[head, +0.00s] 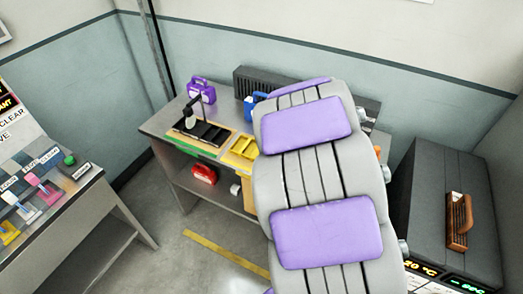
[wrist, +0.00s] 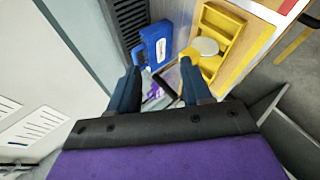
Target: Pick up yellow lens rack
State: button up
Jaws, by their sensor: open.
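The yellow lens rack (head: 243,151) sits on the workbench at the right end of the dark tray, partly cut off by my arm in the head view. In the wrist view the yellow rack (wrist: 228,35) is at the upper right, with a round pale disc in it. My gripper (wrist: 157,78) is open, its two dark blue fingers apart with nothing held between them. The right finger overlaps the rack's lower left edge in the picture; I cannot tell whether they touch. My gripper is hidden behind my arm in the head view.
A blue container (wrist: 153,45) stands left of the rack, by a dark grille (wrist: 126,20). A purple case (head: 201,91) and a black tray (head: 205,134) with a lamp-like stand are on the bench (head: 160,122). A red object (head: 204,174) is below. A lever console (head: 40,190) stands left.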

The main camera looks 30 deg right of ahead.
jog(key=w+a+f+n+t+y+b, duration=0.1)
jog(key=w+a+f+n+t+y, duration=0.1)
jog(key=w, duration=0.8)
jog(key=w+a+f+n+t+y+b, duration=0.1)
jog(key=w+a+f+n+t+y, duration=0.1)
jog(key=w+f+n+t+y, duration=0.2)
jog(key=w+f+n, duration=0.1)
jog(key=w+n, duration=0.2)
jog(key=w, duration=0.3)
jog(key=shift+w+f+y, duration=0.15)
jog(key=shift+w+y, duration=0.1)
jog(key=shift+y, duration=0.15)
jog(key=c, duration=0.9)
jog(key=shift+f, duration=0.1)
grip_shut()
jog(key=shift+s+a+f, duration=0.1)
